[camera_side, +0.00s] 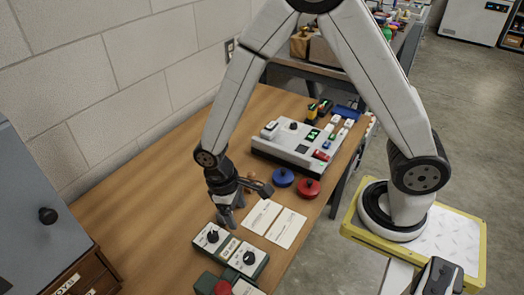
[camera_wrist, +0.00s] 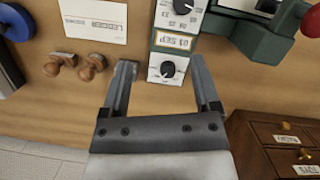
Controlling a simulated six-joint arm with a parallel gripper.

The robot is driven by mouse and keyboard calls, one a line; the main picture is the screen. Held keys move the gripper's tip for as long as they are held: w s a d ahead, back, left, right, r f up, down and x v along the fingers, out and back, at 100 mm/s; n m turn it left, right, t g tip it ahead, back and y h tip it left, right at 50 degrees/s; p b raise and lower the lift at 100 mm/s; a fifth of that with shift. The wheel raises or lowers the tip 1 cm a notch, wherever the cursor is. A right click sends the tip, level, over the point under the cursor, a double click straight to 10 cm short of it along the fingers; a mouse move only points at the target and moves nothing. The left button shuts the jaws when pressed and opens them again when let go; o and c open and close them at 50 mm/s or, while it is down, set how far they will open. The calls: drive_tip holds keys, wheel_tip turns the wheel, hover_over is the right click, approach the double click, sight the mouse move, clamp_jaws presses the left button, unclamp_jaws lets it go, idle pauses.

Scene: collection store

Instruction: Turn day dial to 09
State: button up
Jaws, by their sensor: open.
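A green-based device with two pale dial plates stands at the front of the bench in the side view. Its left dial (camera_side: 212,237) and right dial (camera_side: 249,258) have black knobs, with a small window (camera_side: 230,247) between them. In the wrist view the window (camera_wrist: 174,41) seems to read 03 SEP. Which one sets the day is not readable. My gripper (camera_side: 230,221) is open, pointing down behind the left dial; it also shows in the wrist view (camera_wrist: 162,67).
Two wooden-handled stamps (camera_wrist: 75,66) lie left of my gripper. Paper cards (camera_side: 273,223) lie behind the device. A red-knobbed green device (camera_side: 222,287) stands in front. Blue and red round pieces (camera_side: 296,182), a grey console (camera_side: 300,147) and wooden drawers (camera_side: 82,279) stand around. The bench's left middle is clear.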

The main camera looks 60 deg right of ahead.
drive_tip(key=n+g+h, duration=0.1)
drive_tip(key=g, duration=0.1)
approach(248, 256)
drive_tip(key=f, duration=0.1)
drive_tip(key=shift+s+d, duration=0.1)
drive_tip(key=shift+s, duration=0.3)
drive_tip(key=shift+f, duration=0.1)
drive_tip(key=shift+t, duration=0.3)
drive_tip(key=shift+x, duration=3.75)
drive_tip(key=shift+s, duration=0.1)
clamp_jaws()
